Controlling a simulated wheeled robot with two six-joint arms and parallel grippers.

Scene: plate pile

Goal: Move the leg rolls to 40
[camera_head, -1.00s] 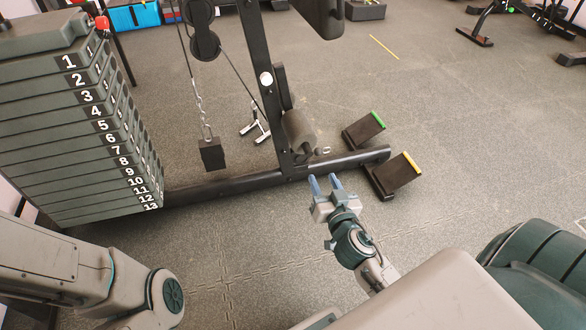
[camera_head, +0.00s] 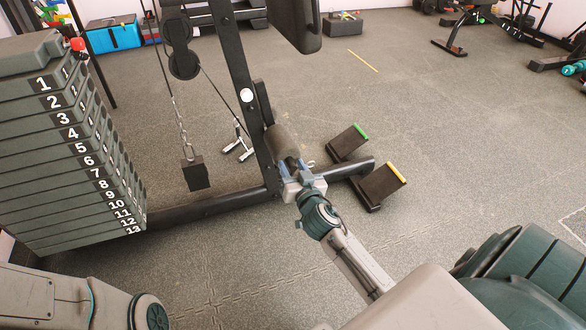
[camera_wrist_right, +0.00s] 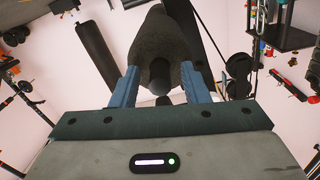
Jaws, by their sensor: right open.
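The leg roll (camera_head: 282,143) is a dark grey foam cylinder on the machine's upright post (camera_head: 246,100), near its foot. My right gripper (camera_head: 292,170) is at the roll's near end, with its fingers apart. In the right wrist view the roll (camera_wrist_right: 165,45) shows large, its end and a dark knob between the two blue fingers of the gripper (camera_wrist_right: 165,85). I cannot tell whether the fingers touch it. No mark reading 40 is legible. My left arm shows at the lower left, but its gripper is out of the picture.
A weight stack (camera_head: 70,150) with numbered plates stands at the left. A black block (camera_head: 196,174) hangs on a chain beside the post. Two footplates, one green-edged (camera_head: 347,143) and one yellow-edged (camera_head: 381,187), sit right of the post. The floor further right is open.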

